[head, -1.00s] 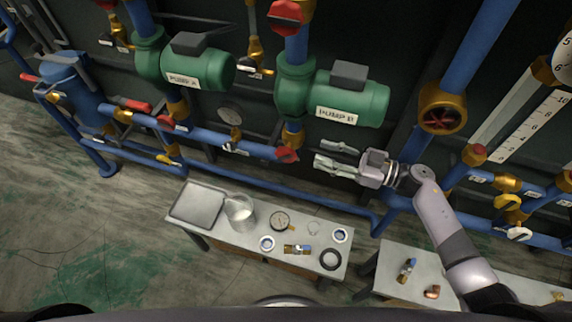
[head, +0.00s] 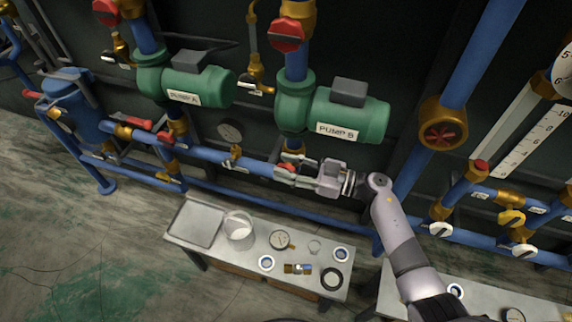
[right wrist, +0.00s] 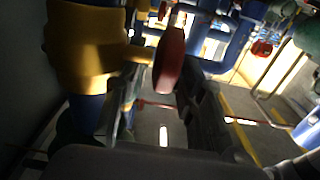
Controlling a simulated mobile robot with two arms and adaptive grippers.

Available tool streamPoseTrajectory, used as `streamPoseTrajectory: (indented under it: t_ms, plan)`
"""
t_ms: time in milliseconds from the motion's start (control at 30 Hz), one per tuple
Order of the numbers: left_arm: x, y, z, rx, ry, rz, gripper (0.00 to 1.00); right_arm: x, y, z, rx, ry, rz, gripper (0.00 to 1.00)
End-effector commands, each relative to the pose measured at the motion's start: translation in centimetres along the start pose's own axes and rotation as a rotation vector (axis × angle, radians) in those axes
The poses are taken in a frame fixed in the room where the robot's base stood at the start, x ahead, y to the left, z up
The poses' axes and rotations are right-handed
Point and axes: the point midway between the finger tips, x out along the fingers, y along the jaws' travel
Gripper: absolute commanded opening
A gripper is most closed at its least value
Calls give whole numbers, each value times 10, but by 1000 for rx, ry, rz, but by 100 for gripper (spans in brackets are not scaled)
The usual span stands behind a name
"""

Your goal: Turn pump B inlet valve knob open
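Pump B (head: 345,115) is a green pump with a grey box on top and a white label. Below it, at the right end of the blue pipe, is the red inlet valve knob (head: 287,168), partly hidden by my gripper. In the right wrist view the red knob (right wrist: 169,60) is seen nearly edge-on, next to a yellow-brass valve body (right wrist: 85,50). My right gripper (head: 290,170) reaches in from the right with its fingers apart, one on each side of the knob. I cannot tell whether they touch it. My left gripper is not in view.
A red knob (head: 287,35) sits on the pipe above pump B. Pump A (head: 198,87) stands to the left. A bench (head: 190,245) below holds a tray, a beaker, a gauge and fittings.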

Motion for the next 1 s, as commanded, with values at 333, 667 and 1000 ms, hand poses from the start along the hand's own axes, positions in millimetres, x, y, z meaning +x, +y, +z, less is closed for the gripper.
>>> streamPoseTrajectory:
  t_ms: [333,667,1000]
  plan:
    - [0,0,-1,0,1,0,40,6,0,0,0,0,0,36]
    - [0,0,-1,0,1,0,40,6,0,0,0,0,0,16]
    - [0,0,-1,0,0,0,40,6,0,0,0,0,0,0]
